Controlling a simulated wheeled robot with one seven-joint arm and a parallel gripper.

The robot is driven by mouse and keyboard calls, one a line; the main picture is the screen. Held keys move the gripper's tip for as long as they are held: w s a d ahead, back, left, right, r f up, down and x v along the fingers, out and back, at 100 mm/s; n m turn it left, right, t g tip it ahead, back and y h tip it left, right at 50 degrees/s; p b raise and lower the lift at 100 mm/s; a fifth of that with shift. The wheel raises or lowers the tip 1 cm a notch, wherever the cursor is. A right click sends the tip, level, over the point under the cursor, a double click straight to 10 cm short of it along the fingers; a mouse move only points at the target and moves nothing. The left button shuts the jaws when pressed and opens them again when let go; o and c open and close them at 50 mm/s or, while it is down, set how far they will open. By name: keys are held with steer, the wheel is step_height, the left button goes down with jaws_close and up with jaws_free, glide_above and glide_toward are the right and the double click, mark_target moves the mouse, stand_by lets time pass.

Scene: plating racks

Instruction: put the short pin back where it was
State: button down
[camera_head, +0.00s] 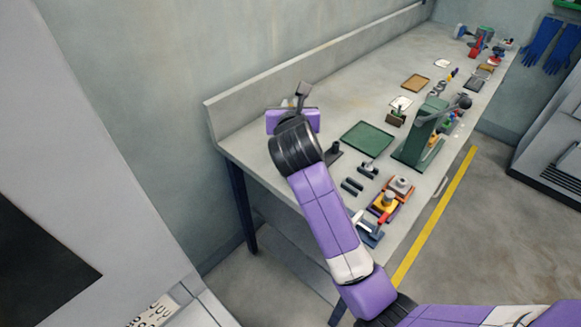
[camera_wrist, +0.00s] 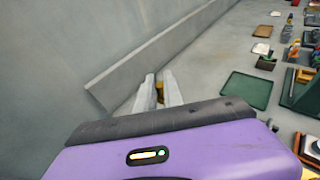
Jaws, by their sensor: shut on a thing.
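My gripper (camera_head: 297,98) is over the left end of the workbench, near the back wall. In the wrist view its two pale fingers (camera_wrist: 160,92) are shut on a small brass-yellow piece (camera_wrist: 160,94), which I take to be the short pin. Only a sliver of it shows between the fingers, so its length and tilt are hidden. Dark racks (camera_head: 352,187) lie on the bench to the right of my arm. A black stand with a post (camera_head: 333,153) is just right of my wrist. I cannot tell which spot the pin came from.
A green tray (camera_head: 367,138) lies mid-bench; it also shows in the wrist view (camera_wrist: 247,91). A tall green press (camera_head: 420,135) stands right of it. Orange and blue fixtures (camera_head: 370,232) crowd the front edge. The bench's back left corner is clear beside the upstand (camera_head: 300,72).

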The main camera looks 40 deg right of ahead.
step_height(320, 180, down, 19)
steer(key=shift+f+b, duration=0.1)
steer(key=shift+b, duration=0.35)
steer(key=shift+f, duration=0.15)
steer(key=c, duration=1.5)
jaws_free()
